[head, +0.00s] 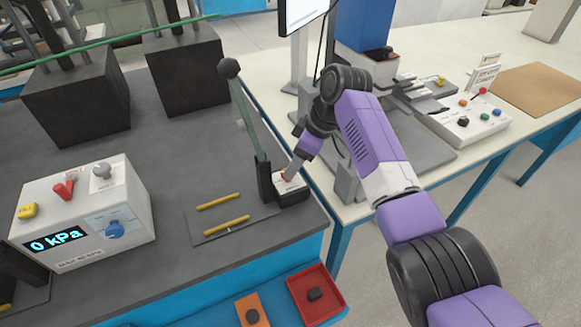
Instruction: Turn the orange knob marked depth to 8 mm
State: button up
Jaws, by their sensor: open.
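A small white-topped block (291,187) sits at the right edge of the dark bench, beside the foot of a lever with a round black ball. A small orange-red spot shows at my gripper's tip over this block; I cannot tell whether it is the depth knob. No depth marking or mm scale is readable.
A white box (80,215) with a "0 kPa" display, a blue knob and a red lever stands at the left. Two yellow sticks (222,212) lie on a grey plate. A red tray (335,292) is at the front. A button panel (468,122) stands on the white table.

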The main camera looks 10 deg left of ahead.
jog(key=shift+x, duration=1.9)
grip_shut()
